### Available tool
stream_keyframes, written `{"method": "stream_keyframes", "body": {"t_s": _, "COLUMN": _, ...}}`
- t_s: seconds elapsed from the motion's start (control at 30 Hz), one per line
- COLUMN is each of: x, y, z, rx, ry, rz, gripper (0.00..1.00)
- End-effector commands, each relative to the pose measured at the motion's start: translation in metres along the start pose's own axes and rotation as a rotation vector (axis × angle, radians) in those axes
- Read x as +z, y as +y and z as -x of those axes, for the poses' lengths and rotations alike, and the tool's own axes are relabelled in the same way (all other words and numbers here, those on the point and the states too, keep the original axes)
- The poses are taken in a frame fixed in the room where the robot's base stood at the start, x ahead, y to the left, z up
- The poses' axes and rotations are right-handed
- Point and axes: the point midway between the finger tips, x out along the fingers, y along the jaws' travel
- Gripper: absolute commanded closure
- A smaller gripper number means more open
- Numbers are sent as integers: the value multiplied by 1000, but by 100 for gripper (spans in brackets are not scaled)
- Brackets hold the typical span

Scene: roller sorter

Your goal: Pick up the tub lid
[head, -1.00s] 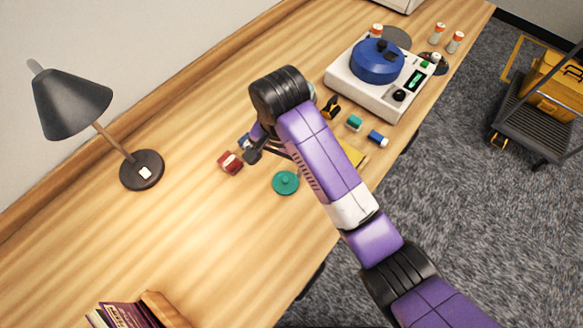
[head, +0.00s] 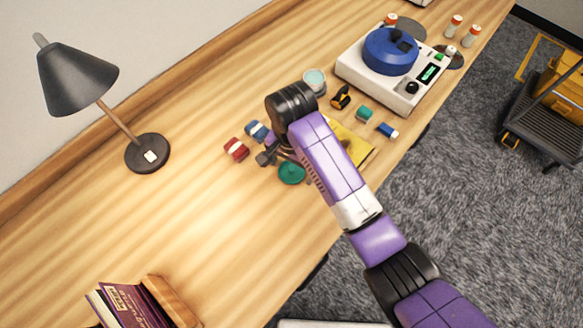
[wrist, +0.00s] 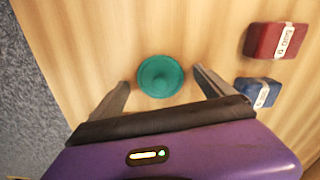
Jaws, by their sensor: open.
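The tub lid is a round teal disc with a small raised knob in its middle, lying flat on the wooden table. It shows in the head view (head: 291,173) just below my gripper, and in the wrist view (wrist: 160,76) between and slightly beyond the fingertips. My gripper (wrist: 161,78) is open and empty, with one finger on either side of the lid and a gap to each. In the head view the gripper (head: 274,157) is partly hidden by my own arm. I cannot tell its exact height above the table.
A red block (wrist: 275,40) and a blue block (wrist: 258,92) lie close to the right finger. A yellow sheet (head: 352,145), a light-topped tub (head: 314,80) and a white machine with a blue top (head: 376,85) stand to the right.

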Motion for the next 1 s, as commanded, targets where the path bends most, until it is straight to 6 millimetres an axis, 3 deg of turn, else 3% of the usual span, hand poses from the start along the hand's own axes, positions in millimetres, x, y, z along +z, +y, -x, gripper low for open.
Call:
{"method": "stream_keyframes", "body": {"t_s": 0.23, "x": 0, "y": 0, "z": -2, "rx": 0, "ry": 0, "rz": 0, "gripper": 8}}
{"method": "stream_keyframes", "body": {"t_s": 0.57, "x": 0, "y": 0, "z": -2, "rx": -1, "ry": 1, "rz": 0, "gripper": 72}}
{"method": "stream_keyframes", "body": {"t_s": 1.0, "x": 0, "y": -1, "z": 9, "rx": -2, "ry": 2, "rz": 1, "gripper": 72}}
